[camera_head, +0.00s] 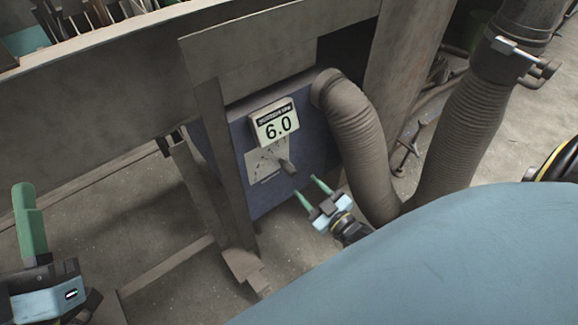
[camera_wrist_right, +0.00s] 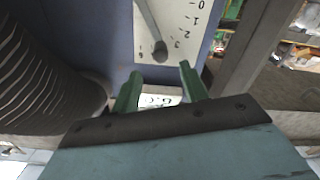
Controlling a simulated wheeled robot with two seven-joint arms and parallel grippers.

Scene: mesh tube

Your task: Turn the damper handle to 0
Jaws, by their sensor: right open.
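The damper handle (camera_head: 287,165) is a grey lever with a rounded end on a white scale plate (camera_head: 262,165), on the front of a blue box. A display (camera_head: 278,126) above it reads 6.0. In the right wrist view the handle's rounded end (camera_wrist_right: 159,50) lies just beyond my right fingertips, roughly between them; scale numbers show beside it. My right gripper (camera_head: 309,188) is open and empty, below and right of the handle, apart from it. It also shows in the right wrist view (camera_wrist_right: 160,72). My left gripper (camera_head: 30,195) is at the lower left, away from the box; its finger gap is unclear.
A ribbed hose (camera_head: 358,125) leaves the box just right of the handle, close to my right gripper. A larger hose (camera_head: 455,130) with a clamp stands farther right. A metal bench leg (camera_head: 225,165) stands left of the box. Bare floor (camera_head: 165,215) is left of it.

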